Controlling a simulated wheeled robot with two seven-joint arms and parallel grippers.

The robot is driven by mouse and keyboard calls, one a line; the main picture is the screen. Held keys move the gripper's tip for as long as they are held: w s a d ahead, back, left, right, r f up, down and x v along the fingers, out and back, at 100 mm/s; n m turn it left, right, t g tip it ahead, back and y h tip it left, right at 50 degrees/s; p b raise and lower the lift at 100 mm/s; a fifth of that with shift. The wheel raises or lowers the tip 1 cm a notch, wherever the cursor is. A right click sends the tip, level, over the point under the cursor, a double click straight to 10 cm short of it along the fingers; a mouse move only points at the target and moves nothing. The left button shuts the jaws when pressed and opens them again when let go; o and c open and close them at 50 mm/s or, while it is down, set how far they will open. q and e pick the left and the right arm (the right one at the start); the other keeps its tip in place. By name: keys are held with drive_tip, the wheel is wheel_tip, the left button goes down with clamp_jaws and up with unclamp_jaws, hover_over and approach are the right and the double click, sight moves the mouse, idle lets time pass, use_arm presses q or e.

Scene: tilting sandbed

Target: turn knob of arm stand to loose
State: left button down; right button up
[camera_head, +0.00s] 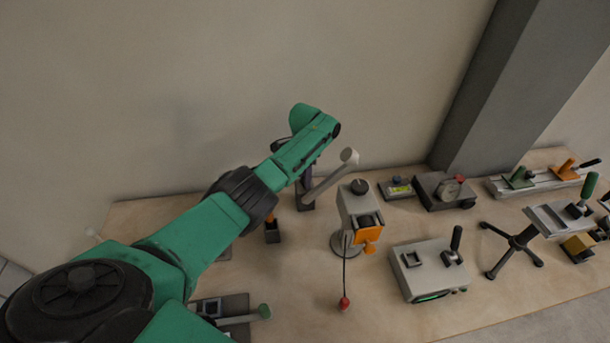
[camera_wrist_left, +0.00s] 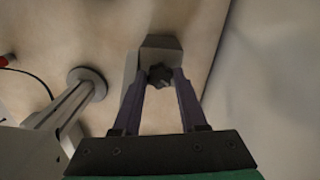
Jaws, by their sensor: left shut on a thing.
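The arm stand shows in the head view as a dark base with a pale arm (camera_head: 328,180) slanting up to the right, ending in a round cap. In the left wrist view, a black lobed knob (camera_wrist_left: 160,76) sits in front of a grey block (camera_wrist_left: 160,46). My left gripper (camera_wrist_left: 161,80) has its two purple fingers on either side of the knob, shut on it. In the head view my green left arm reaches over the stand, and the left gripper (camera_head: 309,178) points down behind the pale arm. The knob is hidden there. My right gripper is not in view.
Close right of the stand is a grey-headed device (camera_head: 352,205) on a round base, with a cord to a red ball (camera_head: 344,303). A grey box with a black lever (camera_head: 428,268) stands further right. A wall is behind the table (camera_head: 300,290); its front middle is mostly clear.

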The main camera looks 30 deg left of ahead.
use_arm(q)
drive_tip(key=n, duration=0.6)
drive_tip(key=shift+w+r+n, duration=0.1)
drive_tip(key=shift+r+n, duration=0.05)
drive_tip(key=shift+n, duration=0.15)
idle(0.4)
drive_tip(key=shift+c, duration=2.3)
unclamp_jaws()
drive_tip(key=shift+p, duration=0.3)
wheel_tip(320, 180, up, 6)
drive_tip(key=p, duration=0.6)
drive_tip(key=shift+r, duration=0.7)
drive_tip(key=shift+s+r, duration=0.2)
drive_tip(key=shift+r, duration=0.15)
